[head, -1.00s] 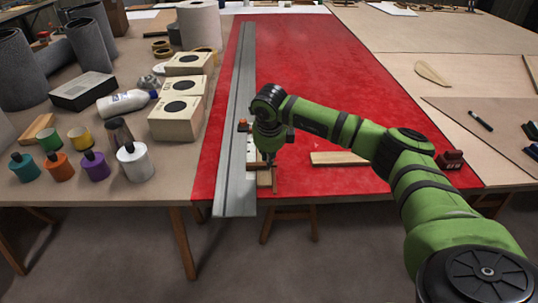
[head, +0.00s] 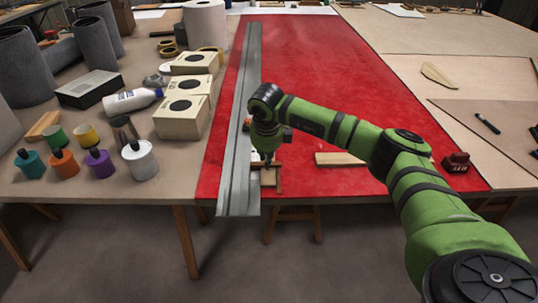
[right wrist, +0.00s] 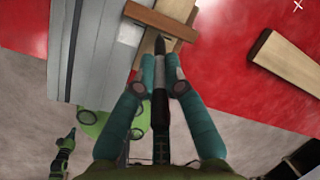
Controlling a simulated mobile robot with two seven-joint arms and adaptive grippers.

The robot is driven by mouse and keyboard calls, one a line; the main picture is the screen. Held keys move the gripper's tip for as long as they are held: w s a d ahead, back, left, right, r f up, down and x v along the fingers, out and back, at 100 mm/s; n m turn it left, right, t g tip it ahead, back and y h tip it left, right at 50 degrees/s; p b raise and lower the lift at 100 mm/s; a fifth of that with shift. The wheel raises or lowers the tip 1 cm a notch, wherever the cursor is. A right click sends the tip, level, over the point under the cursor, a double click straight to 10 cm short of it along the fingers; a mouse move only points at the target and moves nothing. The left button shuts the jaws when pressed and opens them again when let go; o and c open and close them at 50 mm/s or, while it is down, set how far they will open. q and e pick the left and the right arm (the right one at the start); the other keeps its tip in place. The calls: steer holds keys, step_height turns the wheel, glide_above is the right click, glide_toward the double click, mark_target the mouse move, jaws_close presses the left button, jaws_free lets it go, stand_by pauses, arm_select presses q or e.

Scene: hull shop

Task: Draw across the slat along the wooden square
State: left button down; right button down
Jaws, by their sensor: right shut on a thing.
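My right gripper (right wrist: 160,88) is shut on a dark pen (right wrist: 160,100), which also shows faintly in the head view below my wrist. The pen's dark tip points at the pale wooden slat (right wrist: 146,50), close to the brown bar of the wooden square (right wrist: 162,20). I cannot tell if the tip touches. In the head view the slat (head: 268,178) lies at the front edge of the red sheet, with the brown square (head: 280,177) at it, partly hidden by my right gripper (head: 267,160).
A long grey metal strip (head: 238,150) lies left of the slat and overhangs the front edge. Another pale wood piece (head: 340,159) lies to the right on the red sheet (head: 320,80). Paint pots, a bottle (head: 128,101) and pale boxes (head: 181,117) crowd the left.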

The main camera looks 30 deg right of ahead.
steer(key=shift+w+a, duration=0.4)
steer(key=shift+a, duration=0.3)
stand_by(0.4)
step_height(320, 180, up, 13)
steer(key=p, duration=0.8)
stand_by(0.7)
